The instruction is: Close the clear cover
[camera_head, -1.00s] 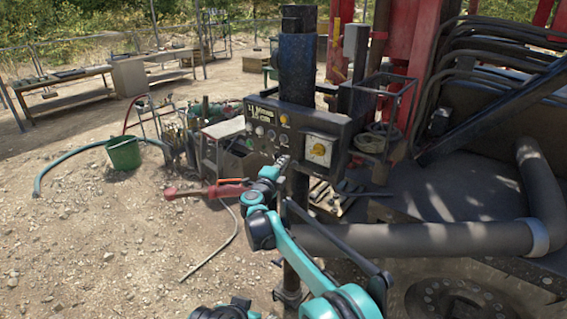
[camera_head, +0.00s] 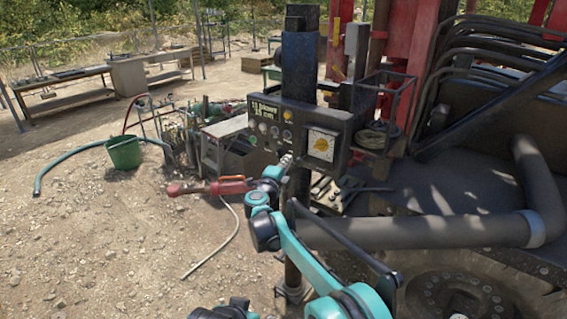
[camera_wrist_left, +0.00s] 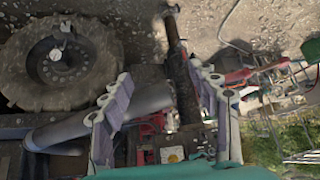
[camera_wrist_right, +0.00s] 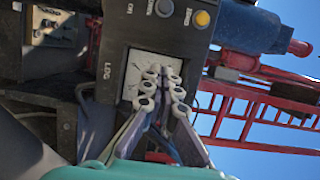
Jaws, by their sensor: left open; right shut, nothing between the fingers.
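A dark control panel (camera_head: 290,132) stands on the rig, with buttons, small gauges and a white square plate with a yellow dial (camera_head: 321,143). No clear cover can be made out for certain. My right gripper (camera_head: 286,162) is just below the panel's lower edge in the head view. In the right wrist view its fingertips (camera_wrist_right: 162,82) are together, in front of the whitish square plate (camera_wrist_right: 142,66); I cannot tell whether they touch it. My left gripper (camera_wrist_left: 162,92) is open and empty in its wrist view, its fingers on either side of a dark post.
A thick grey pipe (camera_head: 430,232) crosses low on the right. A metal cage bracket (camera_head: 388,100) stands beside the panel. A red-handled tool (camera_head: 205,187) and a green bucket (camera_head: 124,152) are to the left. Open gravel lies at the left front.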

